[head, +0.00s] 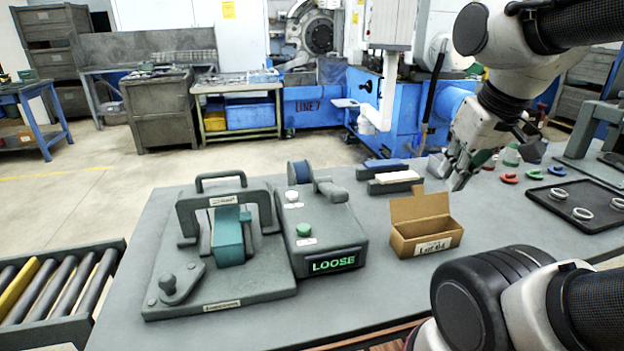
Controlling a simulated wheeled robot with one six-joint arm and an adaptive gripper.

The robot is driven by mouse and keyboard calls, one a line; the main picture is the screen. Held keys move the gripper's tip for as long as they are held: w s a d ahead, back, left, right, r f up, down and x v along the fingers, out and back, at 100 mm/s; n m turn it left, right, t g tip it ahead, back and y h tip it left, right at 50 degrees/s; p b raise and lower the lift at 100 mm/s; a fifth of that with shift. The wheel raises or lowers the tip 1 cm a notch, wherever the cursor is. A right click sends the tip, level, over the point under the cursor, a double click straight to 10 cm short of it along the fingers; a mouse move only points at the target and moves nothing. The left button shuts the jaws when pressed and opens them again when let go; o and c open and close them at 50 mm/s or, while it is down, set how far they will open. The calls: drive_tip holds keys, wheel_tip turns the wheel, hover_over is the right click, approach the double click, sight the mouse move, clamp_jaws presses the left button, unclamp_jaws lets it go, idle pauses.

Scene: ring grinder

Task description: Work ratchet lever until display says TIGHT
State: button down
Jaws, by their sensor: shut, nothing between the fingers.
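A grey tabletop device (328,230) has a green lit display (333,264) that reads LOOSE. It carries a green button (303,230), a white button (291,196) and a blue wheel or spool at its back. A grey lever-like part (328,189) sticks up at its back right; I cannot tell for certain that it is the ratchet lever. To its left stands a grey fixture (230,289) with an arched frame and a teal block. My gripper (457,183) is shut and empty above the table, right of the device and behind the cardboard box, apart from the lever.
An open cardboard box (425,237) with a handwritten label stands right of the device. Whetstone-like blocks (390,177) lie behind it. A dark tray (583,205) with several rings and red and green pieces are at the right. A roller conveyor (60,290) is at the left.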

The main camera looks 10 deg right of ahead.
idle(0.3)
wheel_tip(320, 180, up, 5)
drive_tip(key=n+g, duration=0.7)
drive_tip(key=n, duration=1.1)
hover_over(334, 191)
drive_tip(key=w, duration=0.5)
drive_tip(key=shift+r, duration=0.1)
drive_tip(key=x, duration=1.4)
drive_tip(key=shift+s, duration=0.3)
